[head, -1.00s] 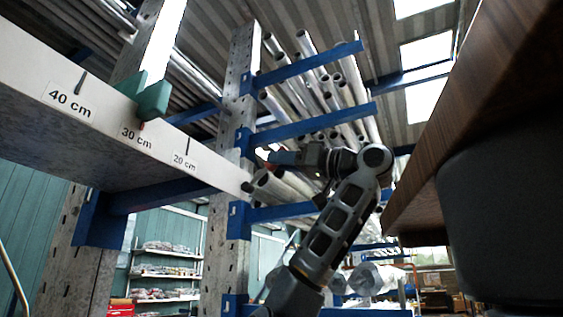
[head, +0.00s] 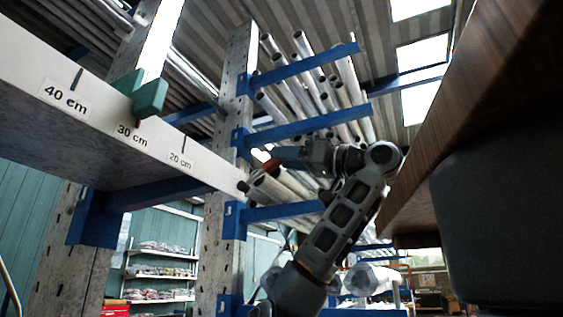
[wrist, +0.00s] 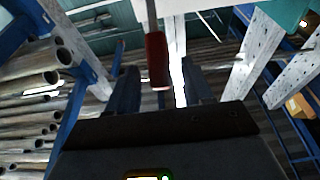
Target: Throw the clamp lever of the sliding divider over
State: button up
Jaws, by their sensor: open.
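The teal sliding divider (head: 150,98) sits on the white beam near its 30 cm label. It also shows at the top right of the wrist view (wrist: 288,14). A red lever handle (wrist: 157,62) on a thin grey rod shows in the wrist view, in the space between my fingers. What the rod joins is out of that view. My gripper (wrist: 158,88) is open, a finger on each side of the handle; I cannot tell whether either touches it. In the head view my gripper (head: 283,156) is small, with a red part (head: 269,165) at its tip.
The white beam (head: 100,120) carries 40, 30 and 20 cm labels. A rack with blue arms (head: 305,125) and metal tubes (head: 345,85) stands behind my arm. A brown wooden panel (head: 470,110) fills the right side. Shelves (head: 165,270) stand at the lower left.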

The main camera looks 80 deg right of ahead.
jog(key=shift+s+a+b, duration=0.2)
jog(key=shift+s+b, duration=0.2)
jog(key=shift+s, duration=0.55)
jog(key=shift+s+a+b, duration=0.25)
jog(key=shift+s+b, duration=0.2)
jog(key=shift+s, duration=0.45)
jog(key=shift+s+a+b, duration=0.2)
jog(key=shift+s+b, duration=0.2)
jog(key=shift+s, duration=0.55)
